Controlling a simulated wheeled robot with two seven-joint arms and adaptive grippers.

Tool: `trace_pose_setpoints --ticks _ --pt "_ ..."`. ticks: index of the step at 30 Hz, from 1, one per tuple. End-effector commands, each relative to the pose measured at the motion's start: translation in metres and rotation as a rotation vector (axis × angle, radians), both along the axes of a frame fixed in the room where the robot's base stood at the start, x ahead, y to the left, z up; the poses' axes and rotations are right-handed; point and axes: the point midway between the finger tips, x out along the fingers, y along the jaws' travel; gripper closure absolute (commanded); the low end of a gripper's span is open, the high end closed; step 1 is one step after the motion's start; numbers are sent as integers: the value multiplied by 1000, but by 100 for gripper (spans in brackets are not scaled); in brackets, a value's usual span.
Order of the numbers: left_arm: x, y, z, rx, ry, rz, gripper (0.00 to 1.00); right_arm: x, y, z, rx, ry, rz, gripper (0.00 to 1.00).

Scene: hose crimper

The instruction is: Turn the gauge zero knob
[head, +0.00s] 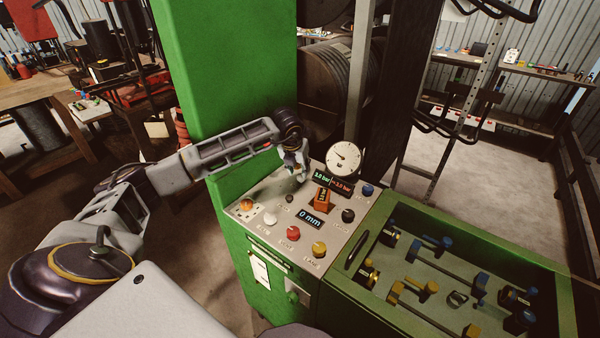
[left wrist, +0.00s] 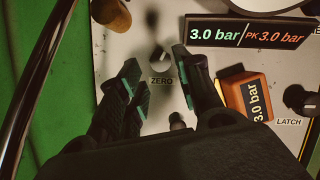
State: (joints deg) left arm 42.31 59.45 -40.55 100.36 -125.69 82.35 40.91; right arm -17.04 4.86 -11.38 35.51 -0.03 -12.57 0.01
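The gauge zero knob (left wrist: 161,60), a small round pale knob with a dark pointer mark, sits above the ZERO label in the left wrist view. My left gripper (left wrist: 156,70) is open, with one teal-padded finger on each side of the knob. I cannot tell whether either pad touches it. In the head view, my left gripper (head: 298,174) points down at the back of the control panel and hides the knob. The round white gauge (head: 343,158) stands just right of it. My right gripper is not in view.
The panel (head: 262,219) carries several other knobs and buttons, including a red one (head: 293,233) and an orange block (head: 323,199) close to my gripper. The pressure display (left wrist: 250,32) reads 3.0 bar. A green column (head: 228,80) rises behind my arm. A tool tray (head: 440,262) lies right.

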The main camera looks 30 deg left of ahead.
Motion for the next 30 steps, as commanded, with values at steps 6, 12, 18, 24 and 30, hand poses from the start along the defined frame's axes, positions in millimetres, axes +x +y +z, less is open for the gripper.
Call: trace_pose_setpoints --ticks 6,12,18,24,30 --pt "-12 -2 32 0 -3 1 65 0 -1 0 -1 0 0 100" --pt "-21 -5 54 0 -2 0 65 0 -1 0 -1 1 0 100" --pt "-26 -5 65 0 0 0 65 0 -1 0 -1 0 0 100" --pt "-27 -6 67 0 0 0 65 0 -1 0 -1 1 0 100" --pt "-27 -6 67 -1 0 0 65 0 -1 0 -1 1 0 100"
